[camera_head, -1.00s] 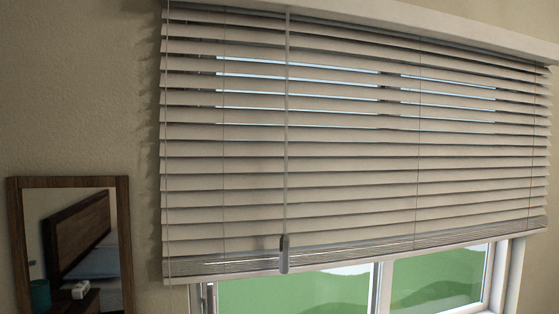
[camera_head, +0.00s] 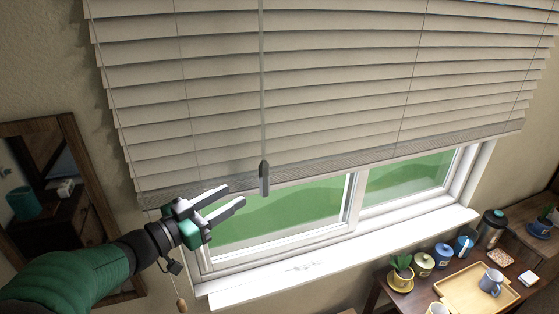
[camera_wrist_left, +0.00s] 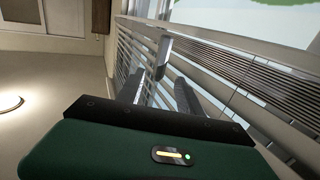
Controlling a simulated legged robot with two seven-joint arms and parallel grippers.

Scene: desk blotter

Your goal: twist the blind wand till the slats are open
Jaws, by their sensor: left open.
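The blind wand (camera_head: 262,85) hangs straight down in front of the blind, with a grey handle (camera_head: 264,179) at its lower end. The slats (camera_head: 330,70) are tilted and overlap, with little gap showing between them in the head view. My left gripper (camera_head: 238,194) is open and empty, just left of and slightly below the wand handle, apart from it. In the left wrist view the wand handle (camera_wrist_left: 163,54) shows beyond the two fingers (camera_wrist_left: 160,92). My right gripper is not in view.
The window sill (camera_head: 330,260) runs below the blind. A desk at lower right holds a wooden tray (camera_head: 470,292), a mug (camera_head: 491,281), several canisters and a potted plant (camera_head: 401,268). A framed mirror (camera_head: 60,190) hangs at left. A cord with a wooden tassel (camera_head: 181,305) hangs near my left wrist.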

